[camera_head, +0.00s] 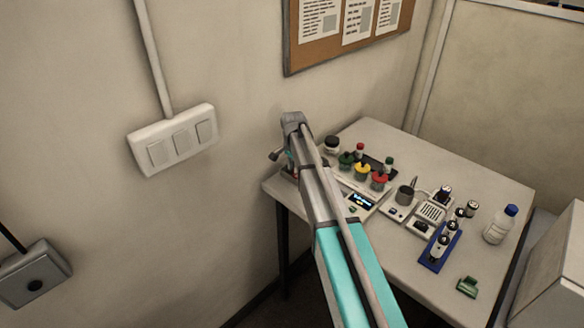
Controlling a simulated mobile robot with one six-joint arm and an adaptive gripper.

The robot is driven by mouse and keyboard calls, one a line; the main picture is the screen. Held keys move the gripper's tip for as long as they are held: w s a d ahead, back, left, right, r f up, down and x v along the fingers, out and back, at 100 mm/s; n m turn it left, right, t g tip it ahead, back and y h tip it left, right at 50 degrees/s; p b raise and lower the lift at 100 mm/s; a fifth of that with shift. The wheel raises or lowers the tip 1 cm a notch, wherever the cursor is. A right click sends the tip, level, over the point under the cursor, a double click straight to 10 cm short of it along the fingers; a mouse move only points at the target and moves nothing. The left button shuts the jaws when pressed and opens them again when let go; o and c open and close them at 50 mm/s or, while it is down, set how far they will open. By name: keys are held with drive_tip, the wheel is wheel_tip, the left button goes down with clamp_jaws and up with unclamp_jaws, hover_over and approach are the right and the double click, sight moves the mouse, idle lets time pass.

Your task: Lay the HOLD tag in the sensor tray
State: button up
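My arm reaches from the bottom edge to the table's far left corner, where its end bends down. My gripper (289,164) is mostly hidden behind the arm there, and its fingers cannot be made out. I cannot pick out the HOLD tag; no lettering that small is readable. A blue tray (429,262) with several small metallic cylinders lies on the right part of the table, well away from my gripper. I cannot tell whether it is the sensor tray.
The table (391,276) stands against the wall.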

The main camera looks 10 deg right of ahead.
wheel_tip(320, 180, up, 12)
drive_tip(key=p, duration=1.1)
drive_tip(key=shift+f, duration=0.15)
idle(0.5)
drive_tip(key=s+d+n, duration=0.1)
drive_tip(key=s+n, duration=0.9)
drive_tip(key=s, duration=2)
drive_tip(key=shift+s+n, duration=0.25)
drive_tip(key=shift+n, duration=0.15)
drive_tip(key=shift+d, duration=0.1)
drive_tip(key=shift+f+b, duration=1.05)
drive_tip(key=shift+f, duration=0.1)
